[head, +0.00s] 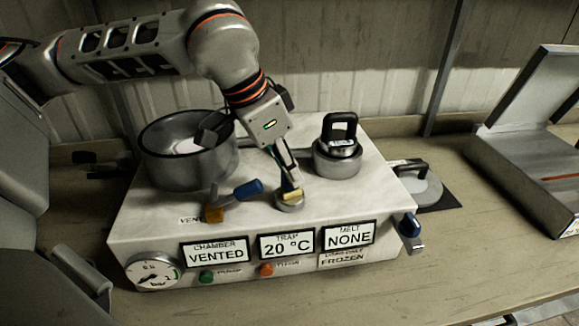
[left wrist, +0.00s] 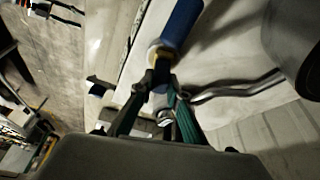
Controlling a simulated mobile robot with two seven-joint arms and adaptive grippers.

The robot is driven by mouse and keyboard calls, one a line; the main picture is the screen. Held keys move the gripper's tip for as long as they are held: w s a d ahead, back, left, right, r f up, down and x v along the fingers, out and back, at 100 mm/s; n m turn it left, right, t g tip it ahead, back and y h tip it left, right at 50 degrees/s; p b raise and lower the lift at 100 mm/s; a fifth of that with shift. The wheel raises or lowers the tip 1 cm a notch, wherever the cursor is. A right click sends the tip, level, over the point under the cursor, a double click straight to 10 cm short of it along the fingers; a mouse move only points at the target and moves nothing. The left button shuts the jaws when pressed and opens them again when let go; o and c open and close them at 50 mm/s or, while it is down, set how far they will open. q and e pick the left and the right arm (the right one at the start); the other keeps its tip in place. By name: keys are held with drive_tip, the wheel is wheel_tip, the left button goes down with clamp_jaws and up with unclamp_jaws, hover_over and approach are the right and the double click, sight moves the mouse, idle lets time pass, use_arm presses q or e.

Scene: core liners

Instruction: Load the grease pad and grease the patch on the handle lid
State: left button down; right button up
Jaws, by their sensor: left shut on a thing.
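My left gripper (head: 287,178) points down over a small round grey dish (head: 289,204) on the front of the white machine top. It is shut on a small pad with a yellowish block (head: 292,195) at its lower end, at the dish. Whether the pad touches the dish's contents is unclear. The left wrist view shows the green-lined fingers (left wrist: 160,112) closed around a dark piece. A round grey lid with a handle (head: 425,187) lies on a dark mat right of the machine; its patch cannot be made out. My right gripper is not in view.
On the machine (head: 145,228) stand a large dark pot (head: 185,172) at left and a grey cylinder with a black-handled top (head: 338,160) behind right. A blue-handled valve (head: 247,189) is close left of the gripper.

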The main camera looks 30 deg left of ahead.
use_arm(q)
drive_tip(key=shift+r+p, duration=2.3)
drive_tip(key=shift+r, duration=0.25)
drive_tip(key=shift+r+p, duration=0.75)
drive_tip(key=shift+p, duration=0.05)
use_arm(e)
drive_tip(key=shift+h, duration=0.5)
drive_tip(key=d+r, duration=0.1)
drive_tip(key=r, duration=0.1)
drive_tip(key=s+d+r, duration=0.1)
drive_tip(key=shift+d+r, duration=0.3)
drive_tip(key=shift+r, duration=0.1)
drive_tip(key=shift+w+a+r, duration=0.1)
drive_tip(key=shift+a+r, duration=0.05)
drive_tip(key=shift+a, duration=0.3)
use_arm(q)
drive_tip(key=shift+s, duration=0.1)
